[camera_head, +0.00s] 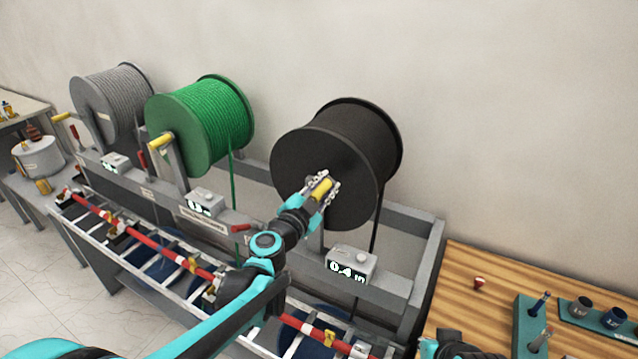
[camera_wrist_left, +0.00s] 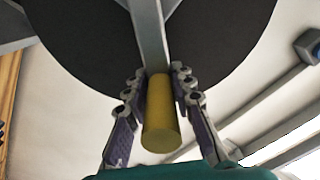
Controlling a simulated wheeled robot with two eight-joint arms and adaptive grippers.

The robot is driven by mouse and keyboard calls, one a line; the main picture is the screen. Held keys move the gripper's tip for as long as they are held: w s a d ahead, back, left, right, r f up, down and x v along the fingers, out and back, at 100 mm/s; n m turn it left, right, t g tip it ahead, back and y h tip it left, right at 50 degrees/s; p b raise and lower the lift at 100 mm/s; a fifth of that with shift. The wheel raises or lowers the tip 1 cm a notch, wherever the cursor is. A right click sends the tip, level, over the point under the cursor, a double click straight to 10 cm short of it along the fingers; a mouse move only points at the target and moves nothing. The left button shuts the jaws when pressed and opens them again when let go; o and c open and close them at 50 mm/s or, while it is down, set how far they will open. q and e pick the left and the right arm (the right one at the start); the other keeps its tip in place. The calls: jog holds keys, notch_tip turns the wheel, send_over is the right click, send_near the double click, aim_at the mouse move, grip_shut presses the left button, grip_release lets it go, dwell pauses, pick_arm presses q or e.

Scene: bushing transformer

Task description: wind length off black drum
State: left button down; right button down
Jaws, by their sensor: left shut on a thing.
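The black drum (camera_head: 357,140) sits on the grey rack at the right end of the row, wound with black line. A black length (camera_head: 376,228) hangs from its right side down past the rack's front beam. A counter box (camera_head: 350,264) below it reads 0.4 with a unit after it. My left gripper (camera_head: 322,188) is shut on the yellow crank handle in front of the drum's face. In the left wrist view the yellow handle (camera_wrist_left: 160,115) lies between the two fingers, with the drum's dark face (camera_wrist_left: 90,50) behind.
A green drum (camera_head: 203,122) and a grey drum (camera_head: 112,100) stand to the left with their own cranks. A red bar (camera_head: 140,237) with yellow pieces runs along the rack's front. A wooden table (camera_head: 455,300) at right holds cups and tools. The wall is close behind.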

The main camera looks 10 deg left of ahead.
pick_arm(q)
jog(key=s+d+f+m+b, duration=0.1)
jog(key=d+f+m+b, duration=0.1)
jog(key=f+b, duration=0.3)
jog(key=shift+s+d+f+m, duration=0.2)
jog(key=shift+d+f+m, duration=0.25)
jog(key=shift+f, duration=0.2)
dwell(0.4)
jog(key=c, duration=1.3)
grip_release()
jog(key=v, duration=1.2)
